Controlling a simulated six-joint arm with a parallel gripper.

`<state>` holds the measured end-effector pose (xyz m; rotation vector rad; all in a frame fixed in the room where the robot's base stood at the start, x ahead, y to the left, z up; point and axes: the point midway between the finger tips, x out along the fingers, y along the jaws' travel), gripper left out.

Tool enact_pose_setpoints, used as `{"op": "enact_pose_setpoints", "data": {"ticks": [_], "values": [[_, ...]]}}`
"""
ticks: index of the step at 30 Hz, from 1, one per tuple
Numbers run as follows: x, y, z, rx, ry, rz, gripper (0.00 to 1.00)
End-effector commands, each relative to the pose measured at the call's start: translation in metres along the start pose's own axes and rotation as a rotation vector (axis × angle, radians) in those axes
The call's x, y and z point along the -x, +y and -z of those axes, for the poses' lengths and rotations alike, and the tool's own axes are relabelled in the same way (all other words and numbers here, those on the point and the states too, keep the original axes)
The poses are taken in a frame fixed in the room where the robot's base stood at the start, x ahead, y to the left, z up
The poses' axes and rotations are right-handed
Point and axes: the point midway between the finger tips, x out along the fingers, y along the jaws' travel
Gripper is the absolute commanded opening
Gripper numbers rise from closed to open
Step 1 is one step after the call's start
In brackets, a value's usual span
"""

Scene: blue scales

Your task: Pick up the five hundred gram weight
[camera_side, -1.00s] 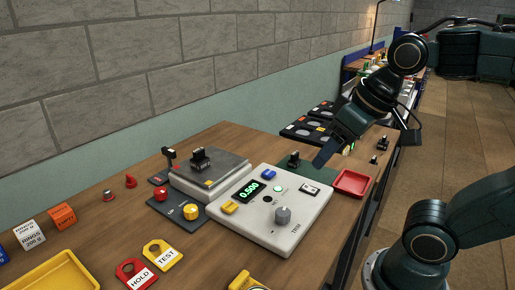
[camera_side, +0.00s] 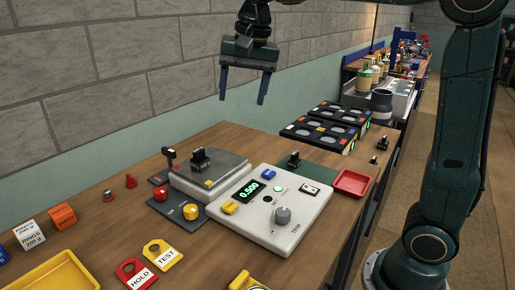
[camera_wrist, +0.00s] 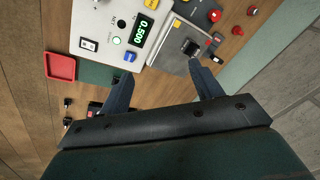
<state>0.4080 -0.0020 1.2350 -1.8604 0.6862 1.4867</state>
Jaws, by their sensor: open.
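A dark weight with a grip-like top (camera_side: 200,160) stands on the metal pan (camera_side: 232,166) of the scale; it also shows in the wrist view (camera_wrist: 190,47). The scale's display (camera_side: 247,190) reads 0.500. A similar dark weight (camera_side: 293,160) stands on the green mat (camera_side: 322,171), and smaller ones (camera_side: 382,144) stand near the right table edge. Any markings on the weights are too small to read. My gripper (camera_side: 242,100) is open and empty, high above the table and clear of the pan. In the wrist view its fingers (camera_wrist: 161,70) point toward the scale.
The white control panel (camera_side: 290,227) with its knob stands in front of the pan. A dark control block (camera_side: 178,212) with a yellow knob is at its left. A red tray (camera_side: 352,182) lies to the right. Tags, cubes and a yellow tray (camera_side: 60,275) occupy the left table.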

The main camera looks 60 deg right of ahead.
Motion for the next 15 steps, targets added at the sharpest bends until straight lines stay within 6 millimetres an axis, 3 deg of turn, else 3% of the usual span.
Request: {"op": "enact_pose_setpoints", "data": {"ticks": [15], "values": [[-0.059,-0.074,0.065,-0.409,-0.064,-0.115,0.65]]}}
